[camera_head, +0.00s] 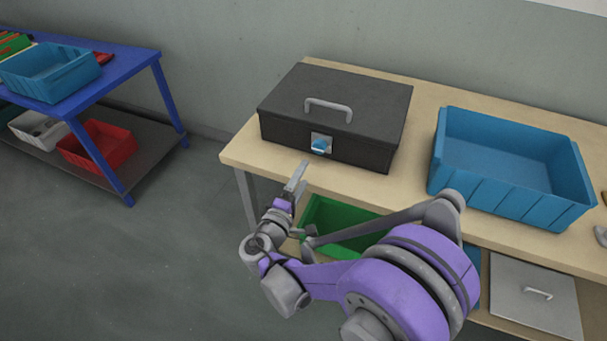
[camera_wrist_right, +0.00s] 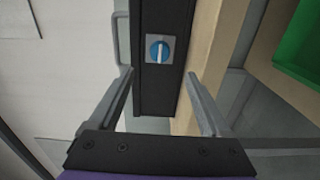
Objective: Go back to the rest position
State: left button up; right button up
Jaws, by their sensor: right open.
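My right gripper (camera_head: 297,178) is open and empty in front of the wooden table, off the left front part of a dark grey box. The dark box (camera_head: 335,100) sits on the table, lid down, with a grey handle (camera_head: 328,107) on top. A blue knob (camera_head: 321,146) on a silver plate is on its front face. In the right wrist view the open fingers (camera_wrist_right: 158,78) point toward the box front, and the blue knob (camera_wrist_right: 160,51) lies beyond the gap between them, apart from both. My left gripper is not in view.
A blue bin (camera_head: 512,168) stands on the wooden table (camera_head: 420,112), right of the box. Below the tabletop are a green bin (camera_head: 345,225) and a grey lid (camera_head: 535,295) with a handle. A blue table (camera_head: 125,75) with bins stands at the left. Floor between the tables is clear.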

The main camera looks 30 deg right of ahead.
dwell(0.3)
jog(key=s+d+f+m+g+y, duration=0.2)
jog(key=s+d+f+g+y, duration=0.15)
jog(key=s, duration=0.25)
jog(key=s+a+f+m+g+y, duration=0.25)
jog(key=s+a+y, duration=0.25)
jog(key=s, duration=0.4)
jog(key=s+a+f+m+g+y, duration=0.15)
jog(key=s+a+m+y, duration=0.3)
jog(key=s, duration=0.45)
pick_arm(q)
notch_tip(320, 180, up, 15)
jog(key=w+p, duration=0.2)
jog(key=p, duration=1.1)
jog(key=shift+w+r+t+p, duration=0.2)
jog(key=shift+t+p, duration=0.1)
jog(key=shift+p, duration=0.1)
pick_arm(e)
notch_tip(320, 180, up, 14)
jog(key=w+n+t, duration=0.1)
jog(key=w, duration=0.1)
jog(key=shift+w+a+r+y, duration=0.25)
jog(key=shift+a+y, duration=0.1)
jog(key=shift+y, duration=0.05)
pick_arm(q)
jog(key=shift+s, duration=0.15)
pick_arm(e)
jog(key=shift+s, duration=0.15)
